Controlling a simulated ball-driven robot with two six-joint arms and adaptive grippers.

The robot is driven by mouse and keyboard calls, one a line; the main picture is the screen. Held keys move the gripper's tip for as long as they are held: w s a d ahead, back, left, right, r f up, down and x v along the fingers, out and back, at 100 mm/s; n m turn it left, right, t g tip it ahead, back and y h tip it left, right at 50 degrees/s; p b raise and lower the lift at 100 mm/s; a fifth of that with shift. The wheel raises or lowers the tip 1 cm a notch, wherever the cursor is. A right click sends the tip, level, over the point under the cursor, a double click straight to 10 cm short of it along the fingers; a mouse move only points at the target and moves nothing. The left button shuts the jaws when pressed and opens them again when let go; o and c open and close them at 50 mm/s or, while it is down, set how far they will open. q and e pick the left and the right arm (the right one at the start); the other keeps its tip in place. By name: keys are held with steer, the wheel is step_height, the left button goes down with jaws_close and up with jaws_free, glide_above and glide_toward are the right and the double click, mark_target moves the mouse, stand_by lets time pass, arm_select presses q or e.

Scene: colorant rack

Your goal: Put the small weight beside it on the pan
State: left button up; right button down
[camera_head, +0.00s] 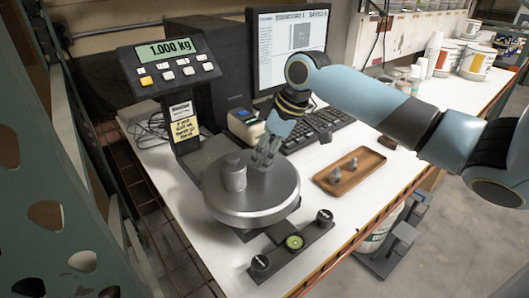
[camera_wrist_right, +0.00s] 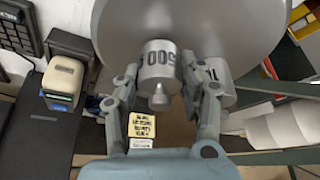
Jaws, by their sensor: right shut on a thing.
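The scale's round metal pan (camera_head: 275,200) carries a grey cylindrical weight (camera_head: 233,176) left of its middle. That weight also shows in the right wrist view (camera_wrist_right: 220,92), partly behind a finger. My right gripper (camera_head: 264,158) is over the back of the pan, just right of this weight. In the right wrist view its fingers are shut on a smaller weight marked 500 (camera_wrist_right: 160,72). In the head view the gripper mostly hides the held weight. I cannot tell whether it touches the pan. The scale display (camera_head: 168,48) reads 1.000 kg. My left gripper is not in view.
A wooden tray (camera_head: 366,172) with two small weights (camera_head: 345,168) lies right of the scale. A keyboard (camera_head: 320,128), a monitor and a small label printer (camera_head: 245,124) stand behind. A bar with a green bubble level (camera_head: 294,242) is in front of the pan.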

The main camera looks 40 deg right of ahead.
steer(key=shift+f, duration=0.55)
steer(key=c, duration=0.7)
jaws_free()
steer(key=shift+v, duration=6.05)
